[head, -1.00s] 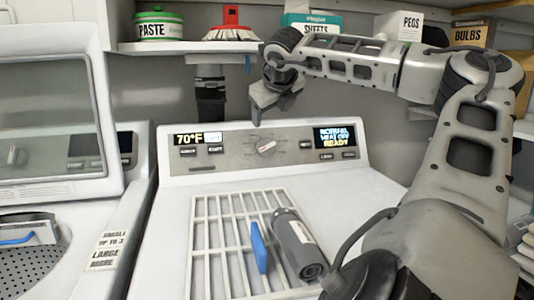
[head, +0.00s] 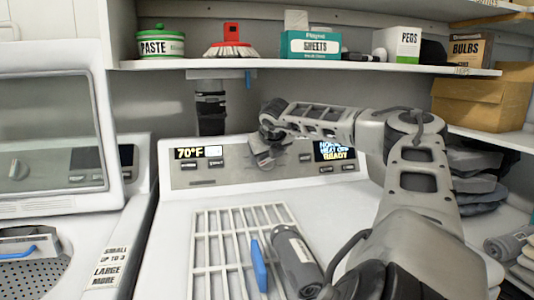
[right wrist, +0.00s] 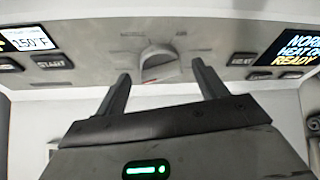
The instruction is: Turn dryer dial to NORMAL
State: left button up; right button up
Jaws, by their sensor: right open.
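The dryer dial (right wrist: 158,65) is a round grey knob with a raised grip, on the dryer's control panel (head: 200,177). My right gripper (head: 262,160) is in front of the panel and hides most of the dial in the head view. In the right wrist view its two fingers are apart, one on each side of the dial, with nothing held. I cannot tell whether they touch it. The right display (right wrist: 298,50) shows NORMAL, HEAT OFF and READY. My left gripper is not in view.
A shelf (head: 300,65) above carries a PASTE tub (head: 160,42), a brush (head: 231,45) and boxes. A washer with a raised lid (head: 55,120) stands at left.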

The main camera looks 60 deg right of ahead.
jog(key=shift+x, duration=0.8)
jog(key=shift+w+d+f, duration=0.1)
